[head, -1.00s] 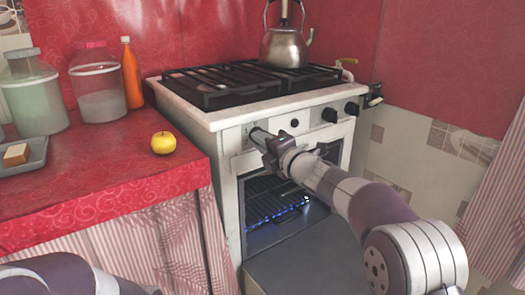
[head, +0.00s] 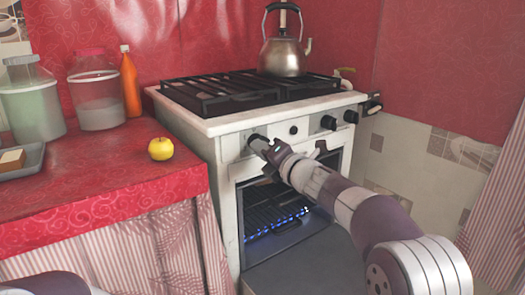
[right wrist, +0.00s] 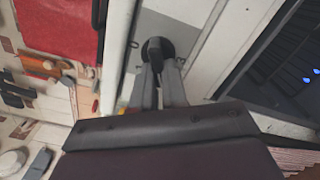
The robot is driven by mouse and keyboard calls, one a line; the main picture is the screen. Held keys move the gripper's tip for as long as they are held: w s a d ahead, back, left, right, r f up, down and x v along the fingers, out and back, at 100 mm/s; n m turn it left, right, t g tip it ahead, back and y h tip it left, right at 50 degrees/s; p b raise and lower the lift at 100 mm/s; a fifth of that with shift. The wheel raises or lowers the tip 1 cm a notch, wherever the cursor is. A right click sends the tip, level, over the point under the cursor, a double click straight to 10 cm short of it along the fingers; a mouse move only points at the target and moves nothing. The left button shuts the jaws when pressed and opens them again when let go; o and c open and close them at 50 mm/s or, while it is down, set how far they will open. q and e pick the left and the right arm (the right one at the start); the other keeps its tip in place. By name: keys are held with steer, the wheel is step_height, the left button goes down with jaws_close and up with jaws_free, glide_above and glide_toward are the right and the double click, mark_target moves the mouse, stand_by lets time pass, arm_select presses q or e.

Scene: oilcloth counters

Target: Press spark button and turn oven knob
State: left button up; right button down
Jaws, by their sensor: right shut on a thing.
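A white stove (head: 226,185) stands in the middle of the head view, with a row of black controls on its front panel. My right gripper (head: 262,147) is at the leftmost knob. In the right wrist view the dark knob (right wrist: 157,47) sits between the fingertips of the right gripper (right wrist: 159,70), which is shut on it. A small round black button (head: 293,130) is right of that knob. The oven door (head: 300,262) is down, and blue flames (head: 277,224) burn inside the oven. Part of my left arm shows at bottom left; its gripper is out of view.
Two more black knobs (head: 328,122) are farther right on the panel. A kettle (head: 284,57) stands on the black grate (head: 215,92). The red-covered counter (head: 100,190) left of the stove holds a yellow apple (head: 161,149), jars, an orange bottle (head: 130,85) and a tray.

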steer(key=c, duration=1.2)
jaws_free()
steer(key=shift+r, duration=0.1)
steer(key=shift+o, duration=0.2)
steer(key=shift+w+a, duration=0.1)
steer(key=p+v, duration=0.2)
steer(key=v, duration=1)
steer(key=shift+s+d, duration=0.2)
steer(key=shift+s, duration=0.1)
